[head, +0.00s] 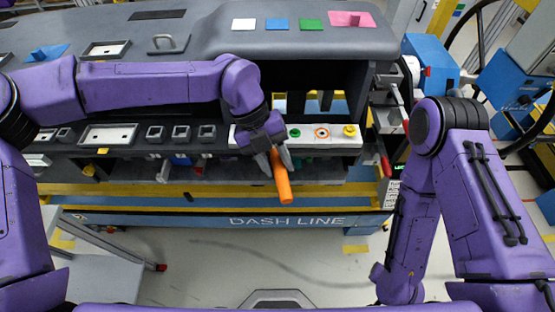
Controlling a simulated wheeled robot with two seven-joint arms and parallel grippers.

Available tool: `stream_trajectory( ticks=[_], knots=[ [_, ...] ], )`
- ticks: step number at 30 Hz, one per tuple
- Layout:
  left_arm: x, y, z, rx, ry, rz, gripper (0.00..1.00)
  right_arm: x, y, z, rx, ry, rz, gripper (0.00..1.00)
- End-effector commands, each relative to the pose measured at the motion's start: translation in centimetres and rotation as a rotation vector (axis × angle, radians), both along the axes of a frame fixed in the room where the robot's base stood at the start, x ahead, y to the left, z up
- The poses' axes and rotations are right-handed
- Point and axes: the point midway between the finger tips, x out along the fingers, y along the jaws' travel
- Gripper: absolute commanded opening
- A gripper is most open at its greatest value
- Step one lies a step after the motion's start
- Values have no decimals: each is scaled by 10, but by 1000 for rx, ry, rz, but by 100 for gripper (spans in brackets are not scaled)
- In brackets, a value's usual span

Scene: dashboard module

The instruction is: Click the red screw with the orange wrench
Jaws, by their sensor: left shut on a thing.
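My left gripper (277,163) points down in front of the dashboard module, its fingers shut on the orange wrench (283,188). The wrench hangs down and tilts slightly, its lower end toward me; its upper end is hidden by the fingers. A white strip (349,141) on the module lies just behind and to the right of the gripper. On it are a green screw (295,132), a red-ringed round spot (322,132) that looks like the red screw, and a yellow screw (349,130). The wrench is apart from the red one. My right arm hangs folded at the right; its gripper fingers do not show.
The dark dashboard module (215,40) fills the back, with coloured squares and a pink plate (351,19) on top. The blue and yellow DASH LINE rail (215,218) runs along its front. A blue machine (431,62) stands at the right. The floor in front is clear.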

Motion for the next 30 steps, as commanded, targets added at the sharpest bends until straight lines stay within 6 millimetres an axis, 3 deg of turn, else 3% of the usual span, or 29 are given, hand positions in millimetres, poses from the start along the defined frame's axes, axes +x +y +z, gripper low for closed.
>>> stream_trajectory(
  ticks=[30],
  knots=[
    [0, 5, 0, 1, 0, -36, 0, 0, 0, 10, 0, 0, 0, 63]
  ],
)
